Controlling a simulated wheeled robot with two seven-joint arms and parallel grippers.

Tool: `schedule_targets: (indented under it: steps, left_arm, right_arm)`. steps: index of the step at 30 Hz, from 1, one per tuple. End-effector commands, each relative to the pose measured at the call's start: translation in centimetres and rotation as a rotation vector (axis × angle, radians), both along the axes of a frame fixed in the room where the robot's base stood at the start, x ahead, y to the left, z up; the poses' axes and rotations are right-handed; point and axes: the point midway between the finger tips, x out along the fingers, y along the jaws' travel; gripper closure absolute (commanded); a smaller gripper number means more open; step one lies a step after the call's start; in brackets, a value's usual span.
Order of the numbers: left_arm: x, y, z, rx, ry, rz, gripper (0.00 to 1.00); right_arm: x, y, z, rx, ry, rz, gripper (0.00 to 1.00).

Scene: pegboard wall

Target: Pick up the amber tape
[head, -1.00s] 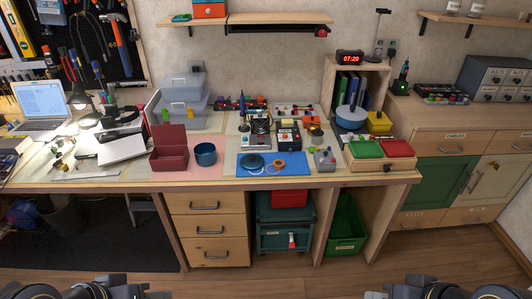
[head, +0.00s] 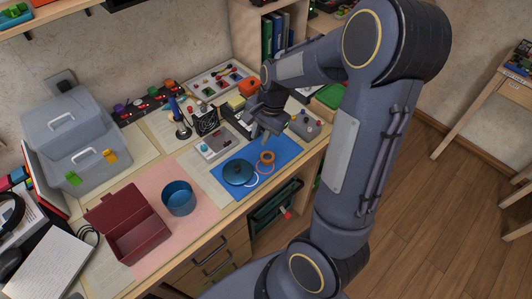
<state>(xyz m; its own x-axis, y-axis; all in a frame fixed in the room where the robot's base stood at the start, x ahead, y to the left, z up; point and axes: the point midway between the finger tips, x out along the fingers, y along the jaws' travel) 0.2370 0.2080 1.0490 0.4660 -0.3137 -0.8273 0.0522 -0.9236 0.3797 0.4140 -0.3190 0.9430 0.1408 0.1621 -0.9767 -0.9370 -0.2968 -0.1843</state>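An orange ring-shaped roll, which looks like the amber tape (head: 267,157), lies on the blue mat (head: 284,156) in the head view. A thin pale ring (head: 251,181) lies close to it, and a dark teal round lid (head: 238,172) is just to its left. My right gripper (head: 264,134) points down above the far part of the mat, just beyond the tape and apart from it. Its fingers look parted, with nothing seen between them. My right arm covers the right part of the bench. My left gripper is out of the picture.
A grey control box (head: 304,125) with knobs stands right of the gripper. A small electronics device (head: 214,146) stands left of it. A blue cup (head: 178,198) and an open dark red box (head: 137,232) stand on a pink mat (head: 205,217).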

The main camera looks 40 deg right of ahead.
Motion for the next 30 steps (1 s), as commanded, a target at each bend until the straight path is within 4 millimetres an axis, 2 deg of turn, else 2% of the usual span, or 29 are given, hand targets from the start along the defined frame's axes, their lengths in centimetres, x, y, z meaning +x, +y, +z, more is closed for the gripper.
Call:
schedule_targets:
  steps: [3, 9, 20, 27, 30]
  left_arm:
    - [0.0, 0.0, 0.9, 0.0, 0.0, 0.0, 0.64]
    - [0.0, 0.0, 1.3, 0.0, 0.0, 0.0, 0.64]
    - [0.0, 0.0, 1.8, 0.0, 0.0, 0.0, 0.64]
    - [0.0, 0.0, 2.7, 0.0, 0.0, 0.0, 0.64]
    - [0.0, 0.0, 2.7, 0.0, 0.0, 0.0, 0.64]
  right_arm:
    - [2.0, -2.2, -3.3, -0.064, 0.098, -0.148, 0.79]
    - [3.3, -4.2, -6.5, -0.135, 0.161, -0.281, 0.79]
    - [3.5, -4.4, -10.4, -0.145, 0.173, -0.3, 0.79]
    - [3.5, -4.2, -13.9, -0.144, 0.172, -0.299, 0.79]
    - [3.6, -4.2, -14.6, -0.143, 0.17, -0.3, 0.79]
